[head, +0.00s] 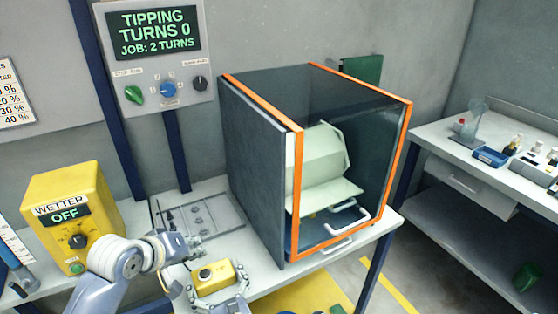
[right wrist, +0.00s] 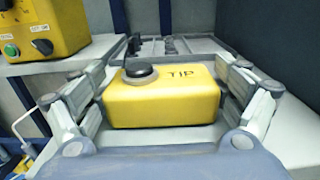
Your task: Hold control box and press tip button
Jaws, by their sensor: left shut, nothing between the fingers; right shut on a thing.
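The yellow control box (head: 222,270) is at the front edge of the bench in the head view. In the right wrist view the control box (right wrist: 165,103) has a round black tip button (right wrist: 139,73) on top and the word TIP beside it. My right gripper (head: 217,281) is shut on the box, with a jointed finger on either side. The button is uncovered. My left gripper (head: 190,247) is shut and empty, just behind and to the left of the box in the head view, apart from the button.
A tipping cabinet (head: 252,165) with orange edges stands right of the box. A yellow wetter unit (head: 72,215) reading OFF stands left. The wall display (head: 153,33) reads TIPPING TURNS 0, JOB: 2 TURNS. A grey tray (head: 225,222) lies behind the grippers.

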